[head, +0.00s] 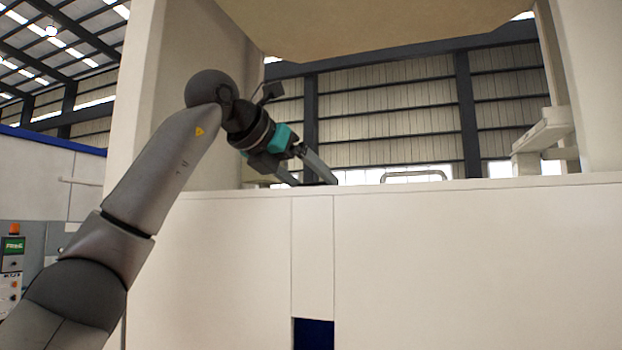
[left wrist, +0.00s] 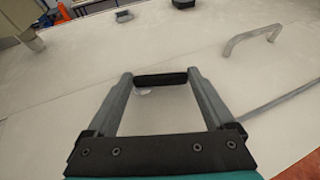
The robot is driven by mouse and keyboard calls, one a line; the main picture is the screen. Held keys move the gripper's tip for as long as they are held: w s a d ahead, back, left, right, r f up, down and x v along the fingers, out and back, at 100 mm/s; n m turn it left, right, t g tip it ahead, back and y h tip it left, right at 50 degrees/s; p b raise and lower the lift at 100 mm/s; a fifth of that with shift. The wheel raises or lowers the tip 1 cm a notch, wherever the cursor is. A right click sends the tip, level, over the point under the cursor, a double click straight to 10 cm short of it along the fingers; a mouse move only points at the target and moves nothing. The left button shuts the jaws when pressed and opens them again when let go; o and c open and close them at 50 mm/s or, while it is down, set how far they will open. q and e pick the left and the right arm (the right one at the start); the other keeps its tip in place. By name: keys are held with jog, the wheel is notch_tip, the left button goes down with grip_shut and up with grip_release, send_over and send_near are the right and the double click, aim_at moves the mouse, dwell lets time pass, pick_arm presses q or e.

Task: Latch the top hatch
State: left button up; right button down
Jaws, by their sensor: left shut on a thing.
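My left gripper (head: 315,182) reaches over the top edge of the white cabinet (head: 430,255) and points down at its top. In the left wrist view its two grey fingers close on the ends of a short black bar (left wrist: 162,78), which looks like the latch piece. The bar lies across between the fingertips, close to the pale top surface (left wrist: 75,75). A grey bowed handle (left wrist: 252,38) stands on that surface to the right; it also shows in the head view (head: 414,176). Whether the hatch is latched cannot be told. My right gripper is in neither view.
A white upright (head: 180,95) stands to the left of my left arm, and a beige overhang (head: 390,25) is above. A white ledge (head: 543,130) juts in at the right. Small dark fittings (left wrist: 124,16) sit farther back on the top.

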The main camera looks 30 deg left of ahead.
pick_arm(q)
jog(key=m+h, duration=0.2)
jog(key=h, duration=0.1)
jog(key=a+m+g+h, duration=0.1)
jog(key=shift+s+r+m, duration=0.1)
jog(key=shift+s+m, duration=0.25)
jog(key=shift+m, duration=0.05)
jog(key=shift+s+m+g+h, duration=0.1)
jog(key=shift+m+g+h, duration=0.2)
jog(key=shift+m+h, duration=0.4)
jog(key=shift+a+m+g+h, duration=0.3)
jog(key=shift+m+g+h, duration=0.3)
jog(key=shift+m+h, duration=0.35)
jog(key=o, duration=1.1)
jog(key=shift+s, duration=0.1)
